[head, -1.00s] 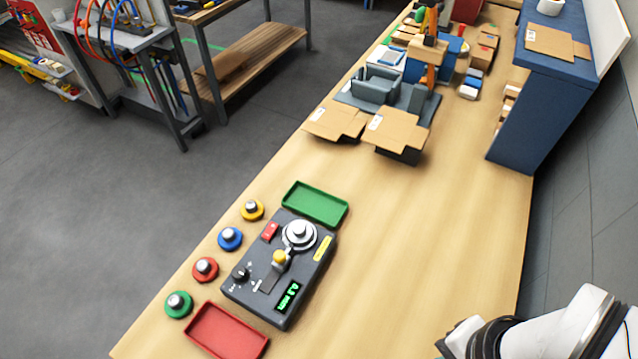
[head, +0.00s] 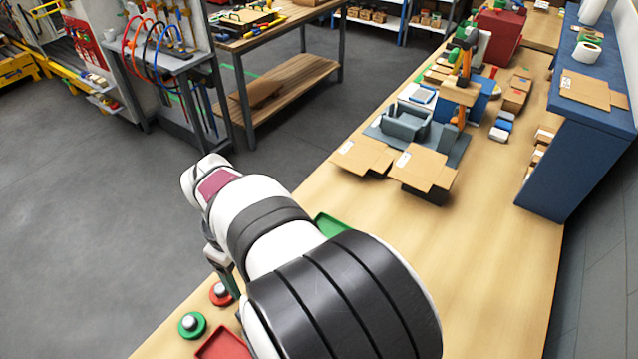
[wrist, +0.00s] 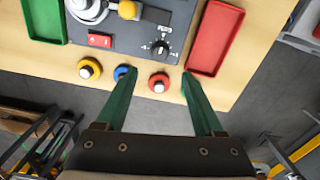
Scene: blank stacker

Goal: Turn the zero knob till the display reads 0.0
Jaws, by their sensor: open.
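The dark grey gauge box (wrist: 190,17) is at the top of the wrist view; in the head view my arm hides it. Its small black knob (wrist: 160,47) has white marks around it, too small to read. The box also carries a red label (wrist: 100,41), a yellow ball-topped lever (wrist: 127,10) and a round silver stage (wrist: 88,8). The display is not visible now. My gripper (wrist: 159,75) is open and empty, its green fingers wide apart. In the picture its tips lie below the knob, to either side, apart from it.
A red puck (wrist: 159,83) shows between the fingers; a blue puck (wrist: 122,72) is partly behind the left finger. A yellow puck (wrist: 89,68) and green tray (wrist: 45,18) lie left. A red tray (wrist: 215,38) lies right. A green puck (head: 192,325) stands near the table edge.

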